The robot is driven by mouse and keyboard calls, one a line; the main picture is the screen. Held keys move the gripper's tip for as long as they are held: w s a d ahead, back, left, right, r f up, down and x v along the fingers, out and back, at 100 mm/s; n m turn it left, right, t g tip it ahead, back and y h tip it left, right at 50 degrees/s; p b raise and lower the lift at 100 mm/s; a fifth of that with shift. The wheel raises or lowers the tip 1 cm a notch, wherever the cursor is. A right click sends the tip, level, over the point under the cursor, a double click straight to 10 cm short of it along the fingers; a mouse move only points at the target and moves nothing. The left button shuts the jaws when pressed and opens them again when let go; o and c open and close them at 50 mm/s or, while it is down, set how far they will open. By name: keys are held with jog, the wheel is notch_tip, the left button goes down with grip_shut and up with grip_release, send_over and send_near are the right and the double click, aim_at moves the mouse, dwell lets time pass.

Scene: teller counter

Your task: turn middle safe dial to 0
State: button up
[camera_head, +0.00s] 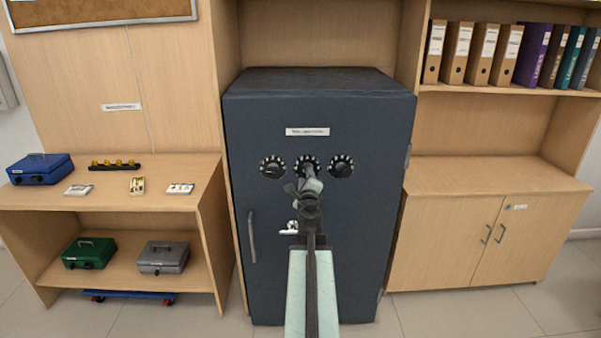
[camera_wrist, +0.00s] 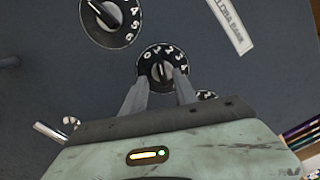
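The dark blue-grey safe (camera_head: 320,225) stands in the middle of the head view with three black dials in a row. The middle dial (camera_head: 307,163) shows white numerals around its rim; it also shows in the wrist view (camera_wrist: 163,54), where its exact setting is too small to read. My gripper (camera_head: 311,181) is in front of the safe, at the lower edge of the middle dial. In the wrist view its two fingers (camera_wrist: 160,80) are apart, with the dial's knob seen between their tips. I cannot tell whether they touch it.
The left dial (camera_head: 272,166) and right dial (camera_head: 341,166) sit close on either side. A safe handle (camera_head: 251,237) and a small silver fitting (camera_head: 290,228) are lower on the door. A left shelf unit (camera_head: 110,203) and right cabinet (camera_head: 480,175) flank the safe.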

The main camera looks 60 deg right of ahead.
jog(key=d, duration=0.2)
jog(key=w+d, duration=0.1)
jog(key=shift+w+d, duration=0.1)
jog(key=shift+d, duration=0.25)
jog(key=shift+w+a, duration=0.1)
jog(key=shift+w, duration=0.1)
grip_shut()
jog(key=shift+w+d, duration=0.2)
jog(key=shift+d, duration=0.15)
jog(key=shift+s+a, duration=0.2)
jog(key=shift+a, duration=0.15)
jog(key=shift+n, duration=2.8)
grip_release()
